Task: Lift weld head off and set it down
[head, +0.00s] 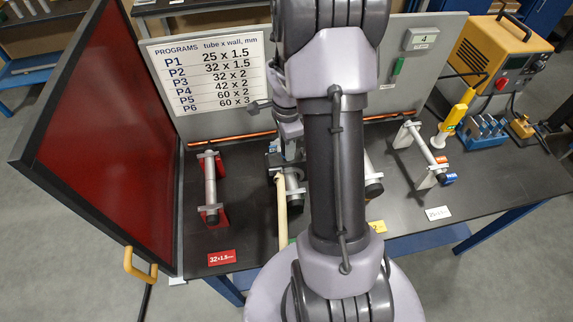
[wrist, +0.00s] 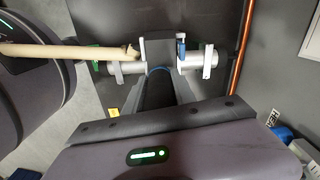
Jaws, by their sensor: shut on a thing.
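The weld head (wrist: 158,50), a dark block with a blue lever (wrist: 181,48) beside it, sits at a silver tube (wrist: 205,60) in the wrist view. A beige hose (wrist: 60,52) runs from it to the left. My gripper (wrist: 158,76) is shut on the weld head, its dark fingers reaching up to it from below in the picture. Whether the head still encloses the tube I cannot tell. In the head view the weld head (head: 273,160) shows left of my arm, with the tube (head: 294,188) and hose (head: 282,215) below; my arm hides much of it.
A red stand with a tube (head: 210,185) is at the left, a white stand with a tube (head: 425,145) at the right. A red screen (head: 105,130) borders the left side. A yellow-orange power unit (head: 497,55) stands back right. An orange rod (wrist: 243,45) runs along the bench's back.

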